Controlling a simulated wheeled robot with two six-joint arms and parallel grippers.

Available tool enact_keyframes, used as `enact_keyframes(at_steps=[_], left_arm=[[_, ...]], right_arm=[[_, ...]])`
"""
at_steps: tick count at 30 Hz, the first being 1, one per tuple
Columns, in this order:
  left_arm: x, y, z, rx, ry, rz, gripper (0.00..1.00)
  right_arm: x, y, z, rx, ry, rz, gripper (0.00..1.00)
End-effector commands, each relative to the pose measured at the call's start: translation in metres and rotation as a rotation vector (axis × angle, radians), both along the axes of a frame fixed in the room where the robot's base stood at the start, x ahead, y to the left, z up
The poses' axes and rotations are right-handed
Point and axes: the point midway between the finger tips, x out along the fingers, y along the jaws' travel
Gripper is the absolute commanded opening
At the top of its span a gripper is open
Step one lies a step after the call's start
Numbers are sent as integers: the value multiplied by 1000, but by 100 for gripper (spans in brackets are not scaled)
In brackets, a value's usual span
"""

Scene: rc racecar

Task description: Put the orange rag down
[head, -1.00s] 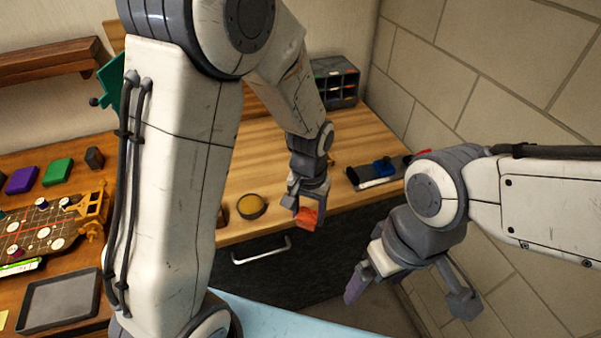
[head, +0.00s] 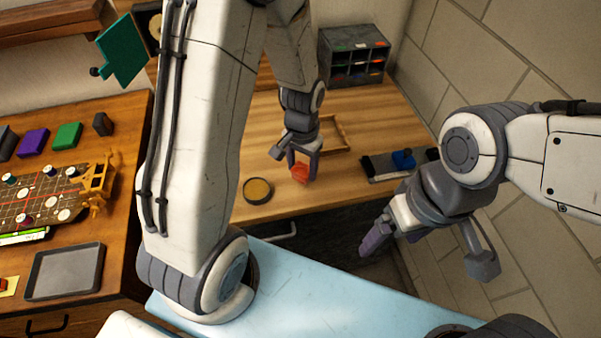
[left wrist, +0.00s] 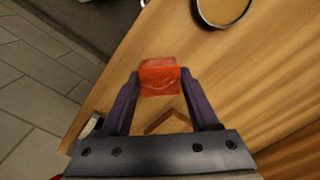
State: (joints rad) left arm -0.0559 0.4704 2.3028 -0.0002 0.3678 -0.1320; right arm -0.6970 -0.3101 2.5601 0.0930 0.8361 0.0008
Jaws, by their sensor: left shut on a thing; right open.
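The orange rag (head: 300,173) is a small red-orange folded cloth. My left gripper (head: 297,168) is shut on it, over the wooden bench top near its front edge. In the left wrist view the rag (left wrist: 159,77) is pinched between the two dark fingertips, with wood behind it. I cannot tell whether its underside touches the wood. My right gripper (head: 425,262) is open and empty, off to the right, in front of the bench.
A round yellow-topped tin (head: 257,190) stands left of the rag. A wooden frame tray (head: 335,135) lies behind it. A dark tray with a blue item (head: 403,159) is to the right, and a drawer organizer (head: 353,55) at the back. Bare wood surrounds the rag.

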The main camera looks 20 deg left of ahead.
Motion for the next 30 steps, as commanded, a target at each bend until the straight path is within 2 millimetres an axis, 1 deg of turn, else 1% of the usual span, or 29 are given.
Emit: enact_keyframes(at_steps=[1, 5, 9, 13, 22, 26, 27, 28, 29, 30], left_arm=[[1, 4, -2, 0, 2, 2, 0], [1, 7, -10, 1, 3, -2, 0], [1, 6, -30, 0, 6, -4, 0], [1, 6, -43, 1, 3, -4, 0], [2, 6, -45, 0, 0, -3, 0], [2, 6, -50, 0, 0, -3, 0], [2, 6, -48, 0, 0, -3, 76], [2, 6, -48, 0, 0, -3, 88], [2, 6, -48, 0, 0, -3, 91], [2, 6, -48, 0, 0, -3, 91]], right_arm=[[0, 0, 2, 0, 0, 0, 91], [0, 0, 3, 0, 0, 0, 91], [0, 0, 8, 0, 0, 0, 91], [0, 0, 10, 0, 0, -1, 91], [0, 0, 9, 0, 0, 0, 91], [0, 0, 5, 0, 0, 0, 91], [0, 0, 7, 0, 0, 0, 91], [0, 0, 7, 0, 0, 0, 91], [0, 0, 7, 0, 0, 0, 91], [0, 0, 7, 0, 0, 0, 91]])
